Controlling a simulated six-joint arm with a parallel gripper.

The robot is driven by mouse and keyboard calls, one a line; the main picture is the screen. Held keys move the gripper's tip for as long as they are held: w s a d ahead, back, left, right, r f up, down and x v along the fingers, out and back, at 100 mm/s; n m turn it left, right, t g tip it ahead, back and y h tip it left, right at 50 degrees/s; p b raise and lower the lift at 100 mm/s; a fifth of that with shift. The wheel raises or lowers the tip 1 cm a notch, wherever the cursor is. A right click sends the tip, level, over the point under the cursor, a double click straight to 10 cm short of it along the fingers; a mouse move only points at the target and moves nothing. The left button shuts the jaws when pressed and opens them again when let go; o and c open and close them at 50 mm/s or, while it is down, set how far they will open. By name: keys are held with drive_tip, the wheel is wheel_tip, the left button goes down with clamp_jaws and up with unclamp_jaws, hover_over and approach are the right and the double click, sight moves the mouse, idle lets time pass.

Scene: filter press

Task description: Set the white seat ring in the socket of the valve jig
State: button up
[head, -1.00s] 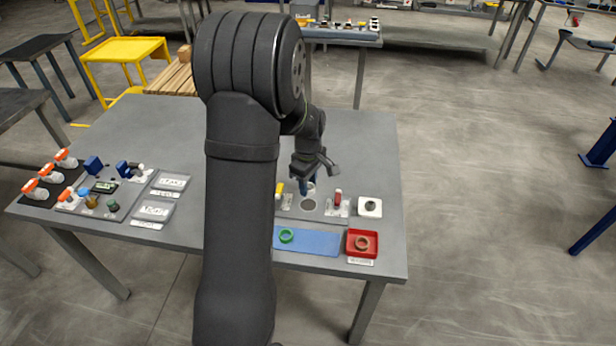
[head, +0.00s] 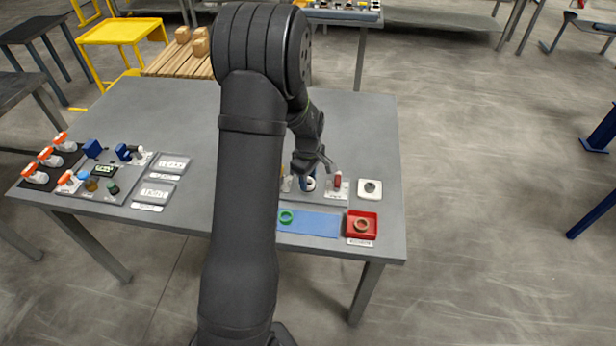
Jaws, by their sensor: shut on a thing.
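My gripper (head: 304,182) is over the grey valve jig plate (head: 328,198), its fingers pointing down and shut on the white seat ring (head: 310,184). The ring shows as a small white circle with a dark middle beside the blue fingertip. It lies over the spot where the jig's round socket is, and it hides the socket. I cannot tell whether the ring is in the socket or just above it. My arm hides the left part of the jig.
A red part (head: 338,180) stands on the jig right of my gripper. A white block (head: 370,189) with a dark hole is further right. In front are a blue mat (head: 315,225) with a green ring (head: 286,217) and a red tray (head: 374,219) with a tan ring.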

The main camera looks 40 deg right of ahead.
drive_tip(key=shift+f, duration=0.3)
idle(0.4)
drive_tip(key=o, duration=1)
drive_tip(key=shift+o, duration=0.2)
drive_tip(key=shift+r, duration=0.1)
wheel_tip(320, 180, up, 7)
drive_tip(key=shift+r, duration=0.15)
drive_tip(key=shift+f, duration=3.75)
